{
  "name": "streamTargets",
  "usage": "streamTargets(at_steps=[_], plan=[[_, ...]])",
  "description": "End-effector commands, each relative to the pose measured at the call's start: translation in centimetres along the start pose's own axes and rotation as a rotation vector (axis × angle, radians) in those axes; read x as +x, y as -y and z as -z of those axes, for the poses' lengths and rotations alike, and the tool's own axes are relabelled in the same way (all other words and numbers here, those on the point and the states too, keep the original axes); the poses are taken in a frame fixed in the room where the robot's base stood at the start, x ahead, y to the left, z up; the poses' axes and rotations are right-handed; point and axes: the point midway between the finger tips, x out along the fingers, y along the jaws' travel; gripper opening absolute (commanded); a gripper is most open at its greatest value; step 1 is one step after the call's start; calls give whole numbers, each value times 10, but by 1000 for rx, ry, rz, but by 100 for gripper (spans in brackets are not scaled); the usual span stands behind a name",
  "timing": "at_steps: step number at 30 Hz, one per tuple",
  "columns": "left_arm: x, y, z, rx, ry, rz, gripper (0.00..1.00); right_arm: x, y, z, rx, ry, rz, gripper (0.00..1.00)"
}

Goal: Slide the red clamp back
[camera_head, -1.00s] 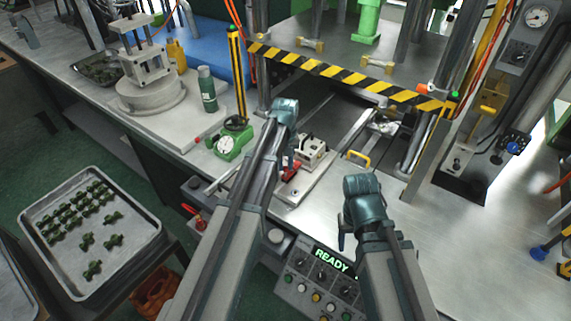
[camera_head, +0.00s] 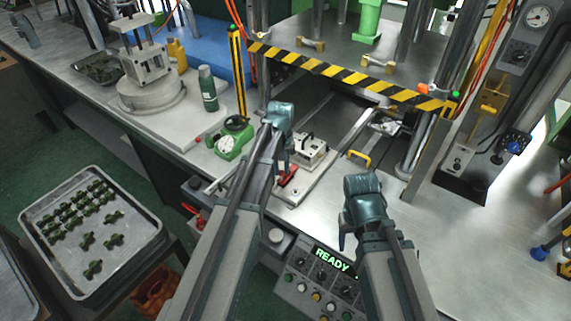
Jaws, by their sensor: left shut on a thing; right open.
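The red clamp (camera_head: 287,178) sits on the light plate at the front of the press, just left of and in front of the metal mould block (camera_head: 309,152). My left gripper (camera_head: 281,168) reaches down at the clamp and is shut on it; my own wrist and forearm hide part of this grip. My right gripper (camera_head: 343,235) is open and empty, above the front edge of the bench, to the right of the clamp and apart from it.
A yellow handle (camera_head: 358,157) stands right of the mould block. A green dial gauge (camera_head: 232,140) is to the left. A striped bar (camera_head: 345,74) crosses the press above. A control panel (camera_head: 318,284) reading READY lies in front. A tray of green parts (camera_head: 130,268) is at left.

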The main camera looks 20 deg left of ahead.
Motion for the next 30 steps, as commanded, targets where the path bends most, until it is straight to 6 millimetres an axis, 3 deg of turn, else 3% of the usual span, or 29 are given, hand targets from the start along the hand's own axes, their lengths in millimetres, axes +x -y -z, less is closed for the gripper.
streamTargets(at_steps=[1, 8, 9, 14, 30], plan=[[0, 6, -7, -2, 0, 1, 0, 0, 0, 0, 0, 0, 0, 62], [0, 7, -7, -1, 4, 3, 0, 0, 0, 0, 0, 0, 0, 62], [0, 7, -7, -1, 4, 3, 26, 0, 0, 0, 0, 0, 0, 62], [0, 6, -7, -1, 3, 3, 54, 0, 0, 0, 0, 0, 0, 62], [-10, 5, -6, 0, 0, 1, 54, -10, -1, -1, 0, 0, 0, 62]])
